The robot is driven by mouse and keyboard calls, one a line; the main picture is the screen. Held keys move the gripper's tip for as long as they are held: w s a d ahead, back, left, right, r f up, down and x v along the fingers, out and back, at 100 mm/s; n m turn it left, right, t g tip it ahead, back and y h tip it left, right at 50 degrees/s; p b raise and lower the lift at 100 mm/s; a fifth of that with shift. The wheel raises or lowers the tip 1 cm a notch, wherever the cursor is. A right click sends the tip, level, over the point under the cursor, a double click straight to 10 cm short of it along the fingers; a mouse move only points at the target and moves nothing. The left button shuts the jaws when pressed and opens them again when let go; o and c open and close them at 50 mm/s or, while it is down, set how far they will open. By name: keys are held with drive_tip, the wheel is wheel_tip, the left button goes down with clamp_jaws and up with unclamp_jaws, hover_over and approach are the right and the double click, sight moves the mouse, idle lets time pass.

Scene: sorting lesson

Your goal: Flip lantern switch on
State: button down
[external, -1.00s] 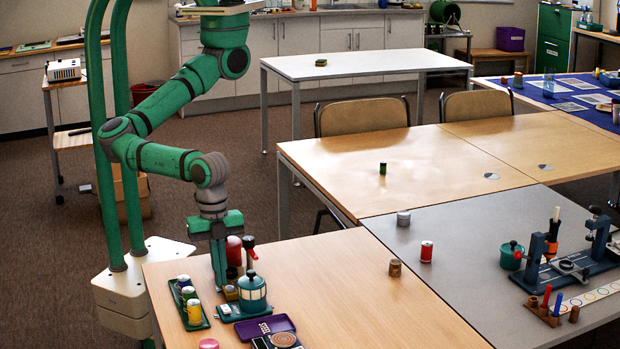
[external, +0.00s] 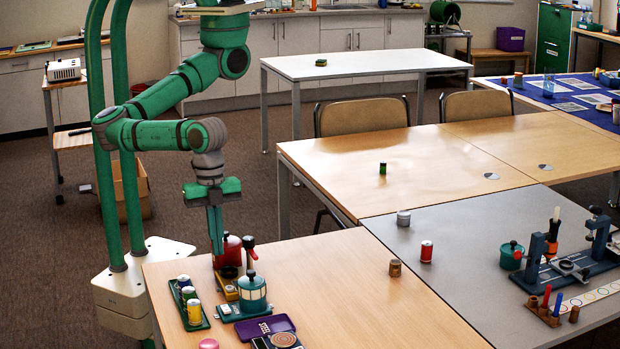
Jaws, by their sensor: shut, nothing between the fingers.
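The lantern appears to be the teal, lidded cylinder with pale window panels (external: 252,293). It stands upright on a teal base plate (external: 226,316) near the left part of the front wooden table. Small pale parts show on the plate's left side; which of them is the switch, and its position, is too small to tell. My gripper (external: 218,250) points down with its fingers shut and empty. It is above and to the left of the lantern in the picture, apart from it, beside a red rounded object (external: 229,252).
A dark tray (external: 203,322) with several small cans lies left of the lantern. A purple tray (external: 263,328) and a dark scale-like device are in front. The table's right part (external: 345,300) is mostly clear.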

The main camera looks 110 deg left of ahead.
sight(227, 310)
drive_tip(key=shift+w+d+r, duration=0.15)
drive_tip(key=shift+w+d, duration=0.25)
drive_tip(key=shift+w, duration=0.25)
drive_tip(key=shift+s, duration=0.1)
drive_tip(key=f, duration=0.4)
drive_tip(key=w+d+f, duration=0.1)
drive_tip(key=f, duration=0.9)
drive_tip(key=shift+w+d, duration=0.2)
drive_tip(key=shift+d, duration=0.05)
